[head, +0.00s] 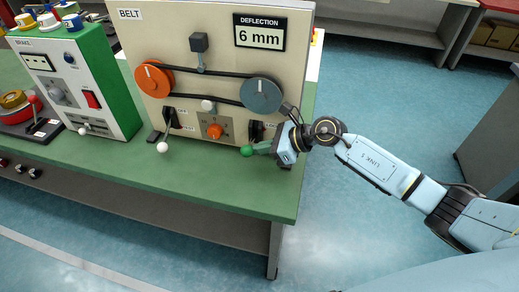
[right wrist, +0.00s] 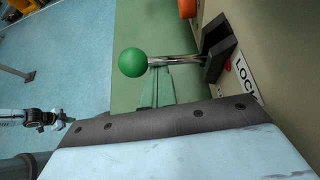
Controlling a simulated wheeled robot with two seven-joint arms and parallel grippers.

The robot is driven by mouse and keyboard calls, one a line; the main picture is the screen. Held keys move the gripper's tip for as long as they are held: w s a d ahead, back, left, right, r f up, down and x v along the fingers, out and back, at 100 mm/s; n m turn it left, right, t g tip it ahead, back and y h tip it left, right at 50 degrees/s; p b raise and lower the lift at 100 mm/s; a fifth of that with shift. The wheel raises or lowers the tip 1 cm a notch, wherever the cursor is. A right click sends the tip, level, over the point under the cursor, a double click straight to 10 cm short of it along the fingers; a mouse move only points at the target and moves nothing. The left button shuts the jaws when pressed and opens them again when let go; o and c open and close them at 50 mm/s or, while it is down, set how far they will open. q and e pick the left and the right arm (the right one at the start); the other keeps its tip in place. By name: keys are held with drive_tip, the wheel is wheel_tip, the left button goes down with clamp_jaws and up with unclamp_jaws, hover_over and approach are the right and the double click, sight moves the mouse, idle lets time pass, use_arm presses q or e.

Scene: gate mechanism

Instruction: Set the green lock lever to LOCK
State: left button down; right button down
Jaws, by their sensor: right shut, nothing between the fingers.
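The green lock lever shows as a green ball (head: 246,151) low on the right side of the belt panel. In the right wrist view its green ball (right wrist: 133,62) sits on a metal shaft that comes out of a black slotted mount. A LOCK label (right wrist: 246,76) is beside the mount. My right gripper (head: 262,148) is shut and empty, its green fingers right next to the lever. In the right wrist view the fingertips (right wrist: 158,68) reach the shaft near the ball; I cannot tell if they touch.
The belt panel (head: 222,20) carries an orange pulley (head: 154,79), a grey pulley (head: 260,95) and an orange knob (head: 215,131). A white-ball lever (head: 162,147) is at its lower left. A brake box (head: 122,84) stands further left. The green bench front (head: 215,190) is clear.

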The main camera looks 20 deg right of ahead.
drive_tip(key=shift+r, duration=0.3)
drive_tip(key=shift+d, duration=0.1)
idle(0.4)
drive_tip(key=s+d+r+b, duration=0.1)
drive_tip(key=d+r, duration=0.3)
drive_tip(key=d, duration=0.4)
drive_tip(key=shift+s+d+r, duration=0.2)
drive_tip(key=shift+s+d, duration=0.05)
drive_tip(key=shift+s, duration=0.55)
idle(0.8)
